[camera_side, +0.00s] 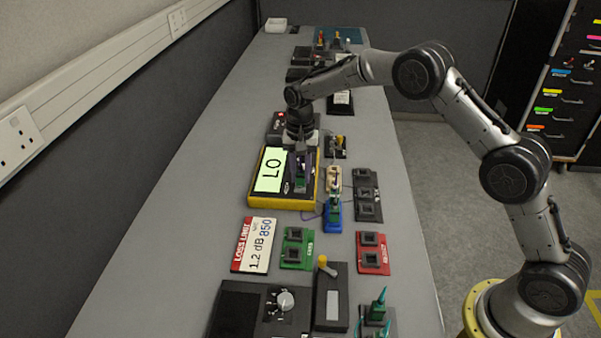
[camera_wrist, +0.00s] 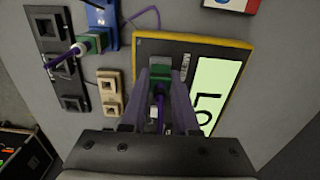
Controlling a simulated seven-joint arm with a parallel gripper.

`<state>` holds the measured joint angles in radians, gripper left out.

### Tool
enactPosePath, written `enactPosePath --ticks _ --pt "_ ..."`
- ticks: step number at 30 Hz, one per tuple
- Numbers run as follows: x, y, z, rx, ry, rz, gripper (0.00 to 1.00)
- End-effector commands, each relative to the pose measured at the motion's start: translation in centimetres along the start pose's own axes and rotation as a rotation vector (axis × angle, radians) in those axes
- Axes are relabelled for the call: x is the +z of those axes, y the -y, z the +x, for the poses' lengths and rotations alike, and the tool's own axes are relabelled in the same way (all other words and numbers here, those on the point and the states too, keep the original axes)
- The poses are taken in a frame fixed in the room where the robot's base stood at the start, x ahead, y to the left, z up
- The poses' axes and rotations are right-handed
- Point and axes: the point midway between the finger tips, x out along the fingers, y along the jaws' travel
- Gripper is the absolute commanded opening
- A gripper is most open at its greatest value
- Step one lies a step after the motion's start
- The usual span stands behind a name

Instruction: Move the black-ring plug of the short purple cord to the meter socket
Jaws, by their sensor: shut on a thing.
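The meter (camera_side: 296,200) is a yellow-edged box with a pale green screen reading "LO"; it also shows in the wrist view (camera_wrist: 248,42). My gripper (camera_side: 301,172) is over the meter's right part. In the wrist view, my gripper (camera_wrist: 160,88) is shut on a green plug (camera_wrist: 160,74) with a purple cord (camera_wrist: 161,115) trailing back between the fingers. The plug's tip is at the meter's dark face. The fingers hide the socket, so I cannot tell how far in the plug is. Its ring colour does not show clearly. Another green plug (camera_wrist: 92,42) with purple cord is by the blue block (camera_wrist: 108,14).
A tan block (camera_wrist: 110,92) and a black socket strip (camera_side: 368,195) stand right of the meter in the side view. Green (camera_side: 297,247) and red (camera_side: 373,252) socket blocks and a loss-limit card (camera_side: 254,246) lie nearer. Bare bench is left of the meter.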

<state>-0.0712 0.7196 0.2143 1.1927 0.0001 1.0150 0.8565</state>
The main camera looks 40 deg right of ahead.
Motion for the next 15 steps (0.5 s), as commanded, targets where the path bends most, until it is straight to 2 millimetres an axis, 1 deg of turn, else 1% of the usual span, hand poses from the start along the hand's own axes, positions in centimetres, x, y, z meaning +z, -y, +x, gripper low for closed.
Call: enactPosePath --ticks 15 --pt "-0.02 0.02 0.7 -0.001 -0.001 0.0 0.0"
